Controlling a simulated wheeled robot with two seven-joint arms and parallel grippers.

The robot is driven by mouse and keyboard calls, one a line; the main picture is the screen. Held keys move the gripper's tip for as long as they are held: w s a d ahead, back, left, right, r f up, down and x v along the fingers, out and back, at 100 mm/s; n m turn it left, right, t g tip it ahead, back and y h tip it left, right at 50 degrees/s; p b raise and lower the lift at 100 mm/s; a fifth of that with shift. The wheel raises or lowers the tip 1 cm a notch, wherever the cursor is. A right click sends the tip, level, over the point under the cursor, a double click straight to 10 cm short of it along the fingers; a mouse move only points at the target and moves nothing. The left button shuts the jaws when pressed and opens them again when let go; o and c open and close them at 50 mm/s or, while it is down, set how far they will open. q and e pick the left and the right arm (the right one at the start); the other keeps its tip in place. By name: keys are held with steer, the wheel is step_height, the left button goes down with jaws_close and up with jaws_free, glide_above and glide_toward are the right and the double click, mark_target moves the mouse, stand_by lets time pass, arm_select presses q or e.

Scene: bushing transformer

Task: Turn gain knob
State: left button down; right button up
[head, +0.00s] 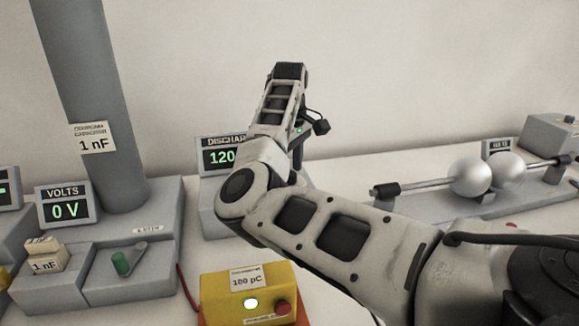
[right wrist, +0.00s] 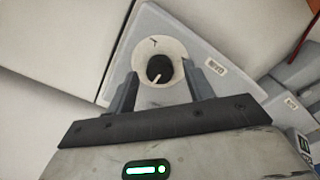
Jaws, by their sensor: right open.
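The gain knob (right wrist: 159,69) is a round dark knob with a pale pointer line, seen in the right wrist view. It sits on a cream round dial on a grey box (right wrist: 205,88). My right gripper (right wrist: 158,76) is open, with one finger to each side of the knob in that view. I cannot tell whether either finger touches it. In the head view my right arm hides the knob and most of that gripper. The discharge display (head: 222,157) is partly covered and reads 120. My left gripper is not in view.
A yellow box (head: 222,289) marked 100 pC has a lit button. A 0 V meter (head: 67,208) and a grey column (head: 95,110) stand left. Two metal spheres (head: 472,177) on rods stand right. A white wall closes the back.

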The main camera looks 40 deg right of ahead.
steer(key=shift+f, duration=0.5)
steer(key=c, duration=1)
steer(key=shift+o, duration=0.2)
